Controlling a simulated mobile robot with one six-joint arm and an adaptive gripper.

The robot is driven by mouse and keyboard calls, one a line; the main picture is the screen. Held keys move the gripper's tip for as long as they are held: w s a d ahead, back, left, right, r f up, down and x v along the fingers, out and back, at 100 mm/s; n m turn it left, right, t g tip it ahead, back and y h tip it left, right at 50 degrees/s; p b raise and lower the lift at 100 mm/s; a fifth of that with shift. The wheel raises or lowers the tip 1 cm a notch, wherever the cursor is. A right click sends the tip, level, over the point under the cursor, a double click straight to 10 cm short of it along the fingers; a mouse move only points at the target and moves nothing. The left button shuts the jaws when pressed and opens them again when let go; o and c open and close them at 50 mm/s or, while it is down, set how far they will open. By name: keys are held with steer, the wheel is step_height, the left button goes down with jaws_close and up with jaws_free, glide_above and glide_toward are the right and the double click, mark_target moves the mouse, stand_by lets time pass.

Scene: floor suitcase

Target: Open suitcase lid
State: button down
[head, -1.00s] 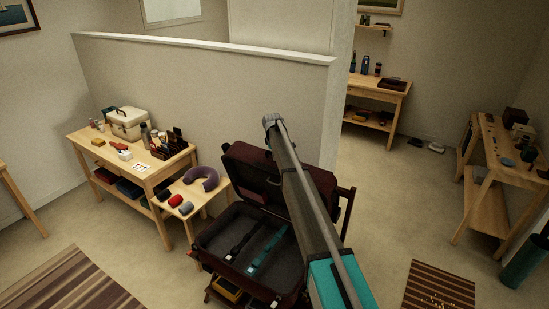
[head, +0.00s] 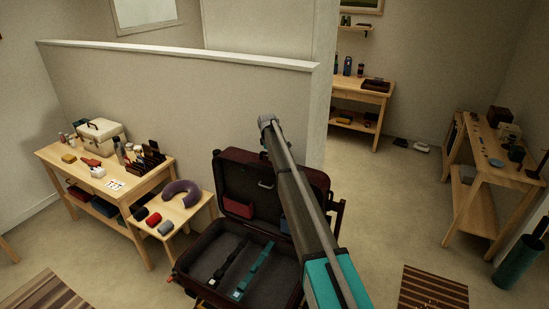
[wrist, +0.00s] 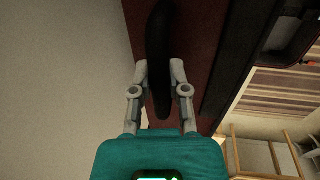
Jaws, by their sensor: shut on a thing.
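The dark maroon suitcase stands open in the head view. Its lid (head: 233,172) is raised at the back, with its dark inner face and a red pouch (head: 237,210) showing. Its base (head: 187,280) lies flat in front and holds a black strap (head: 226,262) and a teal strap (head: 252,270). In the wrist view, my gripper (wrist: 158,74) has its two fingers either side of a dark curved handle (wrist: 158,35) on the maroon lid shell, and is shut on it.
A small table with a purple neck pillow (head: 181,193) stands close left of the suitcase. A wooden table (head: 60,160) with a white case is beyond it. A low partition wall (head: 190,110) rises behind. Open floor (head: 400,210) lies to the right.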

steer(key=shift+w+a, duration=0.1)
steer(key=shift+w, duration=0.25)
steer(key=c, duration=0.6)
jaws_free()
steer(key=shift+f, duration=0.1)
steer(key=shift+s+d, duration=0.1)
steer(key=shift+d, duration=0.15)
